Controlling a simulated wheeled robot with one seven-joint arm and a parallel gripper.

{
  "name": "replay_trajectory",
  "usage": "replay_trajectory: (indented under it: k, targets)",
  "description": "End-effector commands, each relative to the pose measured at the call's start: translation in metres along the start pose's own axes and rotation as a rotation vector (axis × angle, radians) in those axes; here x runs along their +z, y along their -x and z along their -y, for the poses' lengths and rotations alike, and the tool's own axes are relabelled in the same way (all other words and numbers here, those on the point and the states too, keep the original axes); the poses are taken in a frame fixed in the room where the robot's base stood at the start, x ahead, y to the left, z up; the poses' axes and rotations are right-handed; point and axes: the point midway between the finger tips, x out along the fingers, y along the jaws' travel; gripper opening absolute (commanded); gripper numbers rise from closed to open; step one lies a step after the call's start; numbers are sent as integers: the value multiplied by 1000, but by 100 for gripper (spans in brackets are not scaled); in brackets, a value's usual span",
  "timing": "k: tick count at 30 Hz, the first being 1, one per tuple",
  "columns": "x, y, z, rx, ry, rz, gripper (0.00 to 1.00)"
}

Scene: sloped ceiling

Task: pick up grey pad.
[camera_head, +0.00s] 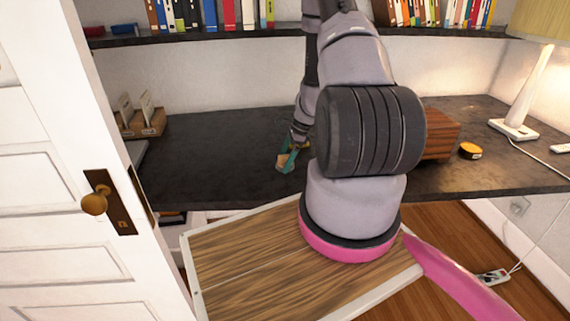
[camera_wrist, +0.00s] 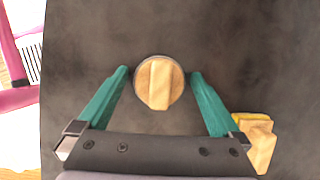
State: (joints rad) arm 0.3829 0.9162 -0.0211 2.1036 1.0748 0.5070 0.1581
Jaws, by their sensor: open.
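In the wrist view, a round piece with a thin grey rim (camera_wrist: 177,76) and a tan wooden bar across its top lies on the dark desktop. It is the only small grey-edged thing I see; I cannot tell for certain that it is the grey pad. My gripper (camera_wrist: 158,73) is open, its teal fingers on either side of this piece with gaps showing. Nothing is held. In the head view my gripper (camera_head: 291,157) is low over the desk, and my arm hides part of the area around it.
A tan wooden block with a yellow part (camera_wrist: 257,140) lies just right of my right finger. On the dark desk (camera_head: 210,140) are a wooden box (camera_head: 440,136), a yellow-black round item (camera_head: 470,151), a lamp (camera_head: 530,95) and a card holder (camera_head: 146,122). A white door (camera_head: 60,180) stands at left.

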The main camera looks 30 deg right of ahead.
Motion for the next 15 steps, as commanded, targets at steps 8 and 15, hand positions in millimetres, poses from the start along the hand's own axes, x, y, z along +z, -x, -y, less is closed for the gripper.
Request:
replay_trajectory:
  k: [8,15]
  targets:
    - [0,0,0,-1,1,0,62]
    - [0,0,0,-1,1,0,24]
